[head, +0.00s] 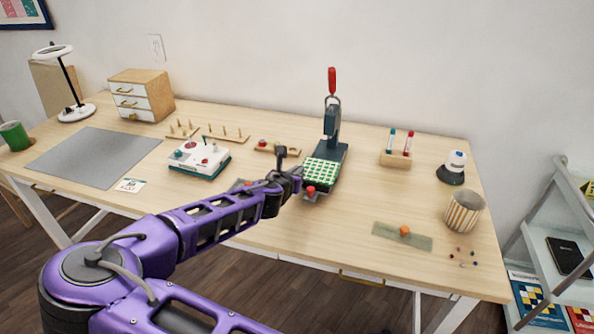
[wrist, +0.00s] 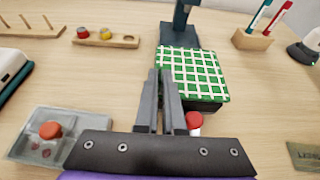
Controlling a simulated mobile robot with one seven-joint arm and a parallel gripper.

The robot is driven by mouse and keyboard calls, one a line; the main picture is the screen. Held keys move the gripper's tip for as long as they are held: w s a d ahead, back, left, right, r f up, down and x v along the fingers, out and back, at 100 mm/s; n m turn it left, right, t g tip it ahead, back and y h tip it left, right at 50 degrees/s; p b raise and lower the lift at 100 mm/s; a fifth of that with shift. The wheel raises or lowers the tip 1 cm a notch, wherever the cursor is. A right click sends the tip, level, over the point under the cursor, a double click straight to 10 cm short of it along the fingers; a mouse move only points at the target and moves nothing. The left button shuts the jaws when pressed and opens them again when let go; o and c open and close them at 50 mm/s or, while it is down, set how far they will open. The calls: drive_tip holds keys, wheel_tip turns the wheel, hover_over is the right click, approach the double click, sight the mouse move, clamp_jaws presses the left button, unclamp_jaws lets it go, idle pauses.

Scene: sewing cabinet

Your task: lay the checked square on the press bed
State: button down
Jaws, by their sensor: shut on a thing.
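The checked square (head: 322,174) is green and white. It also shows in the wrist view (wrist: 197,72), spread flat over the dark press bed (wrist: 207,105). My gripper (head: 297,172) is shut on its left edge; in the wrist view the fingers (wrist: 161,76) are close together there. The press (head: 332,125) stands behind, with a dark column and a raised red handle (head: 332,80). The square hides most of the bed, so I cannot tell whether it touches it. A red knob (wrist: 194,120) shows at the bed's front.
A grey tray with an orange-red knob (wrist: 50,131) lies left of the gripper. A wooden holder with coloured parts (wrist: 105,38) is behind it. A vial rack (head: 396,158) and striped bin (head: 463,212) stand to the right. Table right of the press is mostly clear.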

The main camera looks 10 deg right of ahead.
drive_tip(key=c, duration=0.9)
unclamp_jaws()
drive_tip(key=shift+c, duration=0.2)
drive_tip(key=p+v, duration=0.3)
drive_tip(key=v, duration=1.4)
drive_tip(key=shift+s, duration=0.2)
drive_tip(key=shift+a, duration=0.1)
